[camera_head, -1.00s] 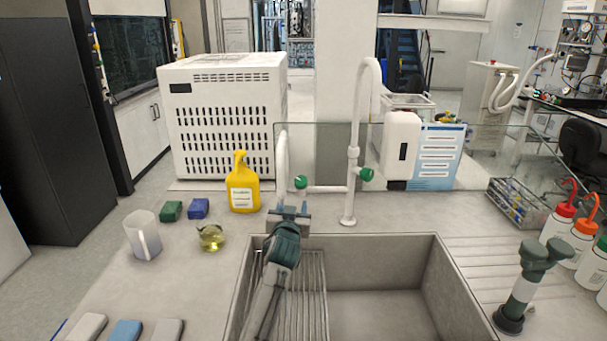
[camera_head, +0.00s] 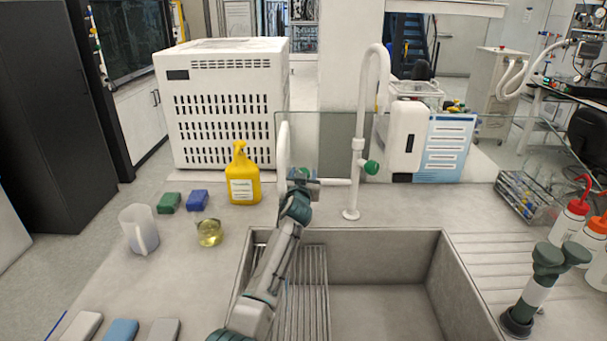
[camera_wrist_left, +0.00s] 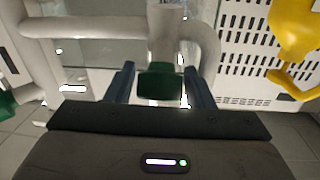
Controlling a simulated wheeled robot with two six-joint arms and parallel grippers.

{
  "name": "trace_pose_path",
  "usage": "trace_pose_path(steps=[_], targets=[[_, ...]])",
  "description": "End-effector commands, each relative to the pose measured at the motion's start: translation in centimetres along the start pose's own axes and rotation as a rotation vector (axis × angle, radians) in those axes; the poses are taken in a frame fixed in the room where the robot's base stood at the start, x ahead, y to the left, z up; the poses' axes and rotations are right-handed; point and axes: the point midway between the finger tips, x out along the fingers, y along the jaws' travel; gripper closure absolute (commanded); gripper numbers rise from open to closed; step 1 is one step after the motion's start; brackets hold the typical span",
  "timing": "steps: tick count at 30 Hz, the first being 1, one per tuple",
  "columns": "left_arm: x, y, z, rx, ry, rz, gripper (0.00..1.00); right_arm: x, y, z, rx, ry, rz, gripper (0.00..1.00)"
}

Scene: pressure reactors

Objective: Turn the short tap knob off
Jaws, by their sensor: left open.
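The short tap (camera_head: 284,150) is a white curved spout at the back edge of the sink, left of the tall tap (camera_head: 358,150). Its green knob (camera_wrist_left: 160,82) sits between the two fingers of my left gripper (camera_wrist_left: 160,73) in the left wrist view. The gripper is open around the knob, with visible gaps on both sides. In the head view, my left gripper (camera_head: 301,177) reaches over the sink to this knob and mostly hides it. The tall tap has its own green knob (camera_head: 371,167). My right gripper is out of view.
A yellow bottle (camera_head: 243,180) stands left of the short tap, with a white perforated box (camera_head: 222,105) behind. A glass screen (camera_head: 338,135) rises behind the taps. The sink (camera_head: 385,255) is below. A dark double-headed fixture (camera_head: 530,285) stands right of the sink.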

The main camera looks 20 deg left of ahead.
Motion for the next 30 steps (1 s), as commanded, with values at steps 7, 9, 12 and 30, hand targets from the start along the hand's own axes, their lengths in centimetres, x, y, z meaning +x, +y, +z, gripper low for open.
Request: trace_pose_path(steps=[7,9,12,30], targets=[[1.3,0.0,0.1,0.001,-0.001,0.000,0.52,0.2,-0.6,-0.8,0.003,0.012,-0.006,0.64],[1.4,0.0,0.0,0.001,-0.001,0.000,0.52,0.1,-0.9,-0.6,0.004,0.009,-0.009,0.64],[1.4,0.0,0.0,0.000,-0.001,0.000,0.52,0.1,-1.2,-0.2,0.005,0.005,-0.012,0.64],[1.4,0.0,-0.2,0.012,-0.004,0.017,0.84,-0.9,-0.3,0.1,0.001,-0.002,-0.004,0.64]])
